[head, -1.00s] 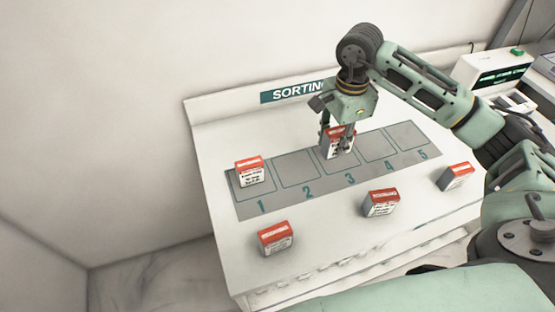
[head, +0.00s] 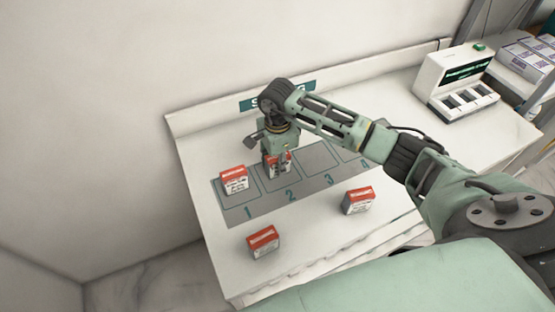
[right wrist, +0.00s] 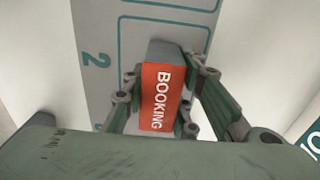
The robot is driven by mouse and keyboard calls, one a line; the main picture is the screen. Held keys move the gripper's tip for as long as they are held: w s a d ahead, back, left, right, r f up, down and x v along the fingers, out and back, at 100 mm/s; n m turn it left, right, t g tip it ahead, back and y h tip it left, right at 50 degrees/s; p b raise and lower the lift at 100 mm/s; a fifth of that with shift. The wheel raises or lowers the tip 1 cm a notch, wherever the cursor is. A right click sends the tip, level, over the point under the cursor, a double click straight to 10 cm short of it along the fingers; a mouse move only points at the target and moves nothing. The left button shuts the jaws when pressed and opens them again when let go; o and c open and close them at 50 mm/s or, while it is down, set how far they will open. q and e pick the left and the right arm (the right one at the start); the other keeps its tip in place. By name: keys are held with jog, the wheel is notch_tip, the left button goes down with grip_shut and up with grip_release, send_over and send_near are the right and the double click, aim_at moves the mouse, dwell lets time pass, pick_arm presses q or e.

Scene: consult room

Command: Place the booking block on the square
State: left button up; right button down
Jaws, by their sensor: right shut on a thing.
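The booking block (right wrist: 162,97), with a red top reading BOOKING, is between the fingers of my right gripper (right wrist: 160,112). In the head view the block (head: 277,166) stands upright over square 2 of the grey strip (head: 262,211), under my right gripper (head: 278,158), which is shut on it. In the right wrist view the printed 2 (right wrist: 97,60) lies beside the block. I cannot tell whether the block touches the strip. My left gripper is out of view.
A similar red-topped block (head: 234,181) stands on square 1. Two more stand in front of the strip: one at the left (head: 263,241), one at the right (head: 358,201). A white device (head: 452,82) stands at the back right. Squares 3 and 4 look clear where visible.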

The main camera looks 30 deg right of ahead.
jog(key=shift+f, duration=0.1)
jog(key=c, duration=1.4)
grip_release()
jog(key=shift+r, duration=0.3)
notch_tip(320, 180, up, 10)
jog(key=b, duration=0.4)
jog(key=shift+r, duration=0.9)
